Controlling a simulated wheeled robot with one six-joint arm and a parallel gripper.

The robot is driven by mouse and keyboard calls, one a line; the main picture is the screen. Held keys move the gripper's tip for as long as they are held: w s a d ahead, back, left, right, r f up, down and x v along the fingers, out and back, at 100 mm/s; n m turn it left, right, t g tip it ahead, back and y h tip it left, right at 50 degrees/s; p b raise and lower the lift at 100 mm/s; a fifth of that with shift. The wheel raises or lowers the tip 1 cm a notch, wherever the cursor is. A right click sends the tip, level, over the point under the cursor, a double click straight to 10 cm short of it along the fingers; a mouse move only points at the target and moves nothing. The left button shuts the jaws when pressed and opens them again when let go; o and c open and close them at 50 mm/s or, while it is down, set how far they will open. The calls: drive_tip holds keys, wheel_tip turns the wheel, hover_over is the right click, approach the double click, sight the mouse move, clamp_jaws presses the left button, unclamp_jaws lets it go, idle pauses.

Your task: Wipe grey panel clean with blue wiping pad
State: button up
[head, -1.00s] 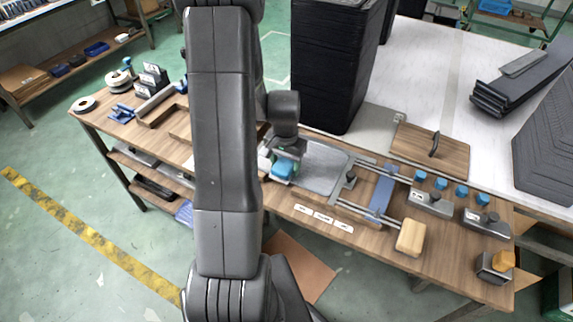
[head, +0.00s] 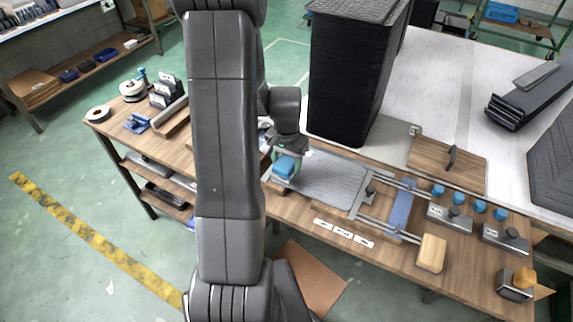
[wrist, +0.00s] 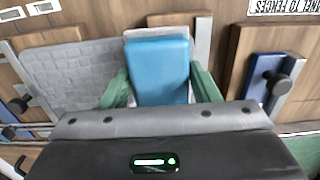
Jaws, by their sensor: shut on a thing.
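The grey panel (head: 335,182) lies flat on the wooden bench in the head view, with a textured surface; in the wrist view its patterned face (wrist: 75,72) spreads to the left of my gripper. My gripper (head: 285,158) is over the panel's left end in the head view. Its green fingers (wrist: 160,88) are shut on the blue wiping pad (wrist: 160,62), one on each side. The pad also shows in the head view (head: 284,167). The pad's underside is hidden, so I cannot tell whether it touches the panel. Any dirt on the panel is not clear.
A tall black stack (head: 345,75) stands just behind the panel. Rails and a blue bar (head: 402,208) lie to its right, with a wooden block (head: 431,253) beyond. White labels (head: 343,233) lie in front. Tape rolls (head: 132,90) are at the bench's left end.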

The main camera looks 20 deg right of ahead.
drive_tip(key=shift+r+p, duration=1.35)
drive_tip(key=shift+r, duration=0.95)
drive_tip(key=shift+f, duration=0.1)
